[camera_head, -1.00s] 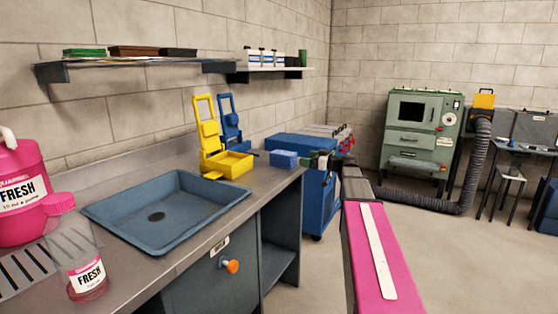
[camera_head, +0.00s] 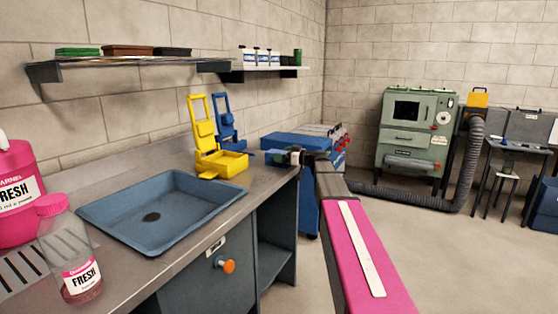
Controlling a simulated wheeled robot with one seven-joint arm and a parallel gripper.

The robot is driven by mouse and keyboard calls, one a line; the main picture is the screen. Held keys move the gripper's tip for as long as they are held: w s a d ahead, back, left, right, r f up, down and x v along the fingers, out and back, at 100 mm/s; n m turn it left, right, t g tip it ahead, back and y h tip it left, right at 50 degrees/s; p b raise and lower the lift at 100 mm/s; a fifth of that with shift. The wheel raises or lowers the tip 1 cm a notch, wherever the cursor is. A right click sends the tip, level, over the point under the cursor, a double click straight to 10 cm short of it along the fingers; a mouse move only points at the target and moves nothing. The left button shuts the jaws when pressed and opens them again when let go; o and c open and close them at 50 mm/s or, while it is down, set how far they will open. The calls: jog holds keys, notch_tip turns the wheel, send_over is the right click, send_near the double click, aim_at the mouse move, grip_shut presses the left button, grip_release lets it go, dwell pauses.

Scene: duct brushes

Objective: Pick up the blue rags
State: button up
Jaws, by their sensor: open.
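The blue rags (camera_head: 273,158) are a small folded stack near the right end of the metal counter, just right of the yellow holder. Only their left part shows; the end of my arm covers the rest. My gripper (camera_head: 289,157) is at the rags, at about their height in the picture. It is open. The fingertips are small and partly hidden by my own arm, so I cannot tell whether the fingers are around the rags or touch them.
A yellow holder (camera_head: 222,163) and a blue holder (camera_head: 228,130) stand left of the rags. A blue-grey sink (camera_head: 190,190) is set in the counter (camera_head: 120,270). A blue cart (camera_head: 300,140) stands behind my gripper.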

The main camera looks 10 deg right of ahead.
jog(key=c, duration=1)
